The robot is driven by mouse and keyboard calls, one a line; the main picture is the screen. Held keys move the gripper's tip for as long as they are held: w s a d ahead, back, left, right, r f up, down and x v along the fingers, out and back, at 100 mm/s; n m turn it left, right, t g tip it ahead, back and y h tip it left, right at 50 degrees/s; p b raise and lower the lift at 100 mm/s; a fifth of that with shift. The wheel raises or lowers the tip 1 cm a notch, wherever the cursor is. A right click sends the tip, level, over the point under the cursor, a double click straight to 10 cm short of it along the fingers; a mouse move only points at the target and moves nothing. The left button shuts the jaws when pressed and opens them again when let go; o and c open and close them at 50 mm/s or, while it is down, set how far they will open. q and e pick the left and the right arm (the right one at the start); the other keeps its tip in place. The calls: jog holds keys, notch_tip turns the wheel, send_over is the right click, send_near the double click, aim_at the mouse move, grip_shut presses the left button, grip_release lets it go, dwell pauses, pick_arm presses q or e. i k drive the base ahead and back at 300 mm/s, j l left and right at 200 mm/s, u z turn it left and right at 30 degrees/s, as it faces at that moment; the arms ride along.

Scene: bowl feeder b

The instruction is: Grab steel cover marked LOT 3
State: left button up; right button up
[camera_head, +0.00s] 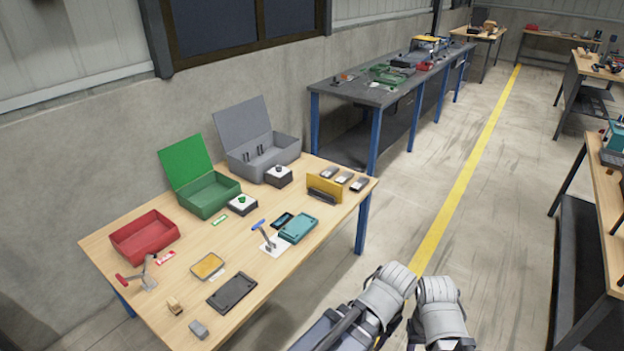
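No LOT 3 marking is legible at this distance, so I cannot tell which piece is the steel cover so marked. Three small dark pieces with pale tops lie in a row at the far right of the near table: a left one (329,173), a middle one (344,178) and a right one (359,185). A flat dark plate (232,292) lies near the front edge. Two pale grey parts of my arms show at the bottom, off the table's right side. I see no gripper fingers there.
Open floor with a yellow line (460,185) lies right.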

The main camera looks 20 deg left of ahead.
aim_at(346, 177)
jog(key=i+u, duration=0.35)
jog(key=i+l+u, duration=0.1)
jog(key=u, duration=0.3)
jog(key=i+l+u, duration=0.15)
jog(key=i+l, duration=0.45)
jog(key=i, duration=0.3)
jog(key=i+l+u, duration=0.2)
jog(key=i+l, duration=0.5)
jog(key=i, duration=0.15)
